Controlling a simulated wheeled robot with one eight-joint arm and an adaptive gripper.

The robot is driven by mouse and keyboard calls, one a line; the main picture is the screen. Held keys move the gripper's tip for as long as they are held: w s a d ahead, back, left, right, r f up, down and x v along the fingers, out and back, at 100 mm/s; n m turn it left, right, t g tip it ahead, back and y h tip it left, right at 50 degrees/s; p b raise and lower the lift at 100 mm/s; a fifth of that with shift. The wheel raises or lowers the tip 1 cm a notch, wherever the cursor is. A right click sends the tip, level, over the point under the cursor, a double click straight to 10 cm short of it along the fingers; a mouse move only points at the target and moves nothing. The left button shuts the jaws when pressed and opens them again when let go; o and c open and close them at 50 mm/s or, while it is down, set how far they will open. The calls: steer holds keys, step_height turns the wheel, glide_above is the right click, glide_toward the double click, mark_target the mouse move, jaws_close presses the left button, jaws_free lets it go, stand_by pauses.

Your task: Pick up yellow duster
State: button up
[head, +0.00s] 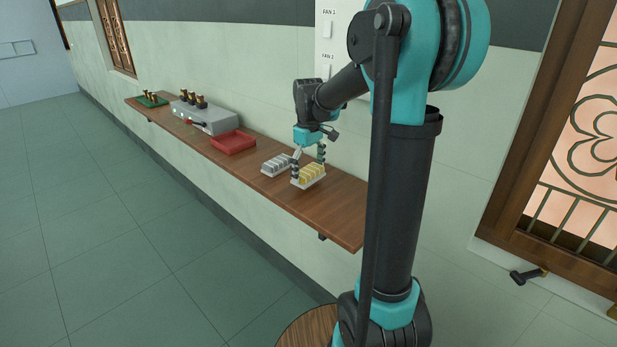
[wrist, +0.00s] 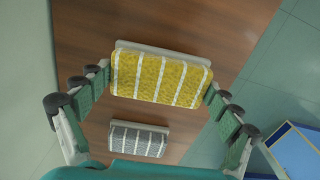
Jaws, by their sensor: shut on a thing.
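The yellow duster (wrist: 161,78) has white stripes and a pale base. In the wrist view it lies between the two fingers of my gripper (wrist: 158,82), which press on its two ends. In the head view the yellow duster (head: 313,173) is low over the wooden shelf under my gripper (head: 308,168). I cannot tell whether it still touches the shelf. A grey duster (head: 276,164) with white stripes lies beside it to the left, and it also shows in the wrist view (wrist: 137,140).
The wooden shelf (head: 347,207) runs along the wall. A red tray (head: 233,142), a grey device (head: 212,118) with dark knobs and a green board (head: 151,101) stand farther left on it. The shelf's right end is clear.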

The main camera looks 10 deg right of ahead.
mark_target(309, 170)
step_height(309, 170, up, 18)
steer(key=shift+f, duration=0.15)
steer(key=o, duration=0.5)
steer(key=c, duration=0.3)
steer(key=shift+s, duration=0.1)
